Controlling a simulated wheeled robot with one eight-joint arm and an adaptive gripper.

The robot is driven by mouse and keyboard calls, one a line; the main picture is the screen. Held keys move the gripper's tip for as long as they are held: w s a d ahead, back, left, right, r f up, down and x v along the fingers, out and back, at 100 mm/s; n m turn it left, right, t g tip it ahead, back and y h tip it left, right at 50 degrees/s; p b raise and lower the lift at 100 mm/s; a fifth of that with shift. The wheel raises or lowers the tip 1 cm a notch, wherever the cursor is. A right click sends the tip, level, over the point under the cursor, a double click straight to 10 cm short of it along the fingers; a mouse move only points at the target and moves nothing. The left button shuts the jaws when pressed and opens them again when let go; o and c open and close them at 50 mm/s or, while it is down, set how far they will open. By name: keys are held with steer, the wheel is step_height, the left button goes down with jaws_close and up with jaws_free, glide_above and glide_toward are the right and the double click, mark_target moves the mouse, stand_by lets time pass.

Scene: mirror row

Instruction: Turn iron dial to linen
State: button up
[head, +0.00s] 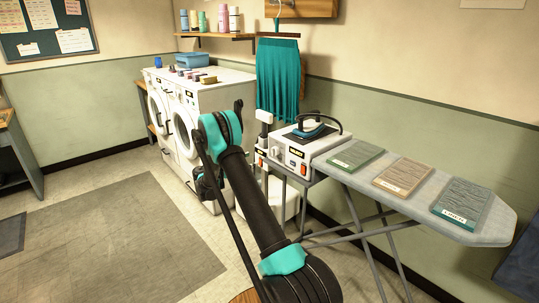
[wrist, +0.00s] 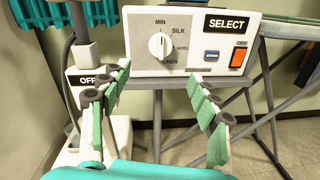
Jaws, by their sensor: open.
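The iron dial (wrist: 161,46) is a round white knob on the front of the white iron station (wrist: 140,23) in the wrist view. A black panel above right reads SELECT. My gripper (wrist: 159,76) is open and empty, its green-padded fingers spread below and in front of the dial, apart from it.
A white unit marked OFF (wrist: 88,79) stands at lower left. The iron (head: 307,131) rests on the station. Three fabric-like samples lie along the board (head: 480,233). Washing machines (head: 205,105) stand at left.

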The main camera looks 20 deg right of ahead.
mark_target(272, 152)
steer(key=x, duration=1.3)
steer(key=shift+d, duration=0.1)
steer(key=c, duration=1.2)
